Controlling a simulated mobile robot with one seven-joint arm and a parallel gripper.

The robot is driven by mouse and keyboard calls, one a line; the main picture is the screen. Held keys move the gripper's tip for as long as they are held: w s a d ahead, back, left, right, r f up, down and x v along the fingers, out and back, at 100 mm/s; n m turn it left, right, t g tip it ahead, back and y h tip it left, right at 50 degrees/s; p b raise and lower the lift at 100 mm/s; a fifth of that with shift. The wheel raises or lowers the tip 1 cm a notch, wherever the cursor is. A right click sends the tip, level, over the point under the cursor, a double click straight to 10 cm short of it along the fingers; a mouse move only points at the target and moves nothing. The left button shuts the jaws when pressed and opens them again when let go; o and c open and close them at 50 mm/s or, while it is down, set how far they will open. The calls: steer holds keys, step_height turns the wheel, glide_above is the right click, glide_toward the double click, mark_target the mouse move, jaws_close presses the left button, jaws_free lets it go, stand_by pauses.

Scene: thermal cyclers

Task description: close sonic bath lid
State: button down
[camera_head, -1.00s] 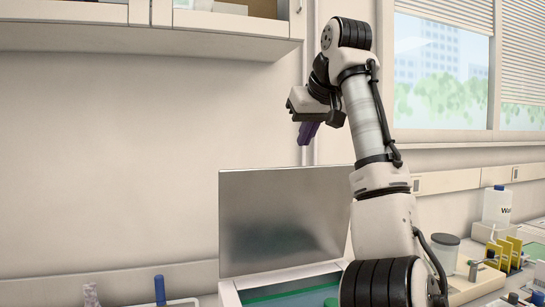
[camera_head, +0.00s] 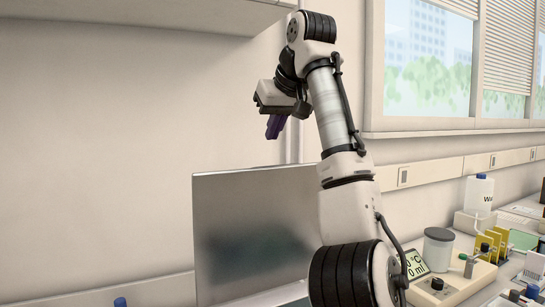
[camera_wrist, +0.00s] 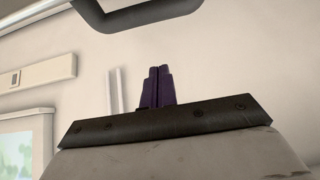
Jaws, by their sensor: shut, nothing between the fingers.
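The sonic bath lid (camera_head: 252,228) is a grey metal panel standing upright, open, in the lower middle of the head view. The bath below it is mostly cut off by the bottom edge and partly covered by my arm. My gripper (camera_head: 273,134) has purple fingers and is up in the air above the lid, apart from it. In the wrist view the purple fingers (camera_wrist: 157,72) are together with nothing between them, and the lid does not show.
A wall cabinet (camera_head: 150,15) hangs at the upper left. On the right of the bench are a lidded jar (camera_head: 438,252), a device with a small display (camera_head: 415,264), yellow racks (camera_head: 489,243) and a white bottle (camera_head: 478,195). The wall left of the lid is bare.

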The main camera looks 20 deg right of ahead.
steer(key=shift+w+f+p, duration=0.2)
steer(key=shift+f+p, duration=0.2)
steer(key=shift+f, duration=2.65)
steer(key=shift+s+f, duration=0.1)
